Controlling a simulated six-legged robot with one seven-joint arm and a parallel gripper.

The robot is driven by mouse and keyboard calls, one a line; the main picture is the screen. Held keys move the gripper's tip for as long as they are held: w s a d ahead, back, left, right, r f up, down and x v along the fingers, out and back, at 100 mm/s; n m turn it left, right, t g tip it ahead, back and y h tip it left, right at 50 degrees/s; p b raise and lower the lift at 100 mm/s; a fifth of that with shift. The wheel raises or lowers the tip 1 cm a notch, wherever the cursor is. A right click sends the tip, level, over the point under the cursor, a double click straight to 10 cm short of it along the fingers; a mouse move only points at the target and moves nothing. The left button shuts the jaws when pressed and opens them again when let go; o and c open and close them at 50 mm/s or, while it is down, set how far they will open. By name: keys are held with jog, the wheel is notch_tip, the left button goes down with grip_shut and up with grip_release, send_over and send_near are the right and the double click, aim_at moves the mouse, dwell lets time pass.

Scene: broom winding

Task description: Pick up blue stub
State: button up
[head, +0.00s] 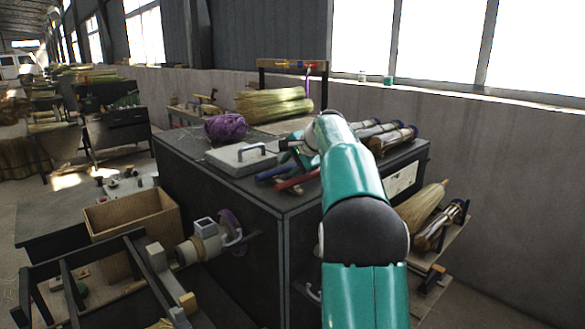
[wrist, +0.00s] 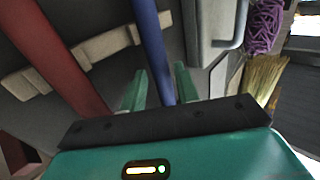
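The blue stub (head: 272,172) lies on the top of the dark cabinet, near its front edge in the head view. In the wrist view the blue stub (wrist: 153,40) runs down from the top edge into the space between my two fingers. My gripper (wrist: 160,82) is open, with one green finger on each side of the stub and gaps visible. In the head view my gripper (head: 292,156) is small and partly hidden by my own arm. A red stub (head: 297,181) lies beside the blue one; it also shows at left in the wrist view (wrist: 52,55).
A pale notched rack (wrist: 95,50) crosses behind the stubs. A pale box with a handle (head: 240,160) lies to their left. Purple twine (head: 226,127) and straw bundles (head: 275,104) lie farther back. Several capped cylinders (head: 392,138) lie right of my arm.

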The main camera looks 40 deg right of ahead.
grip_shut()
jog(key=shift+r, duration=0.1)
